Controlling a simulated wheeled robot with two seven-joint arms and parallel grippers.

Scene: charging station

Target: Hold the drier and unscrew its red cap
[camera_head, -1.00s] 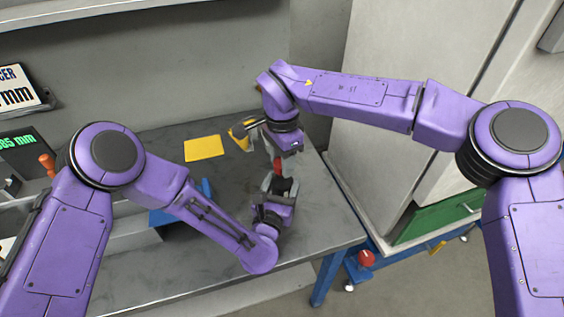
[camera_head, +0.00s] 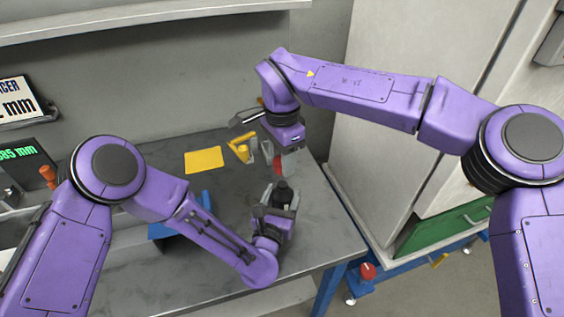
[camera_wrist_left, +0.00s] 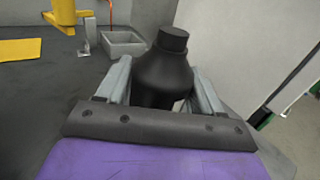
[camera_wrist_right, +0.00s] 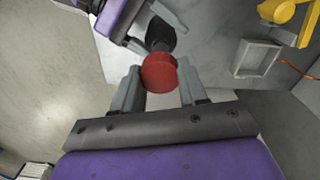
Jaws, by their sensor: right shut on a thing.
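The drier (camera_head: 283,190) is a black bottle with a narrow neck. My left gripper (camera_head: 281,198) is shut around its body and holds it near the table's right end. In the left wrist view the drier (camera_wrist_left: 163,75) shows a bare black top between the two fingers, with no red on it. The red cap (camera_head: 279,166) is apart from the drier, just above and beyond it. My right gripper (camera_head: 279,162) is shut on the cap. The right wrist view shows the red cap (camera_wrist_right: 159,73) between the fingertips, partly covering the drier (camera_wrist_right: 160,35) behind.
A grey open tray (camera_wrist_left: 124,42) lies on the table beyond the drier. A yellow fixture (camera_head: 240,150) and a yellow pad (camera_head: 204,160) are further left. A blue object (camera_head: 165,229) lies near my left arm. A pale cabinet (camera_head: 385,165) stands to the right of the table.

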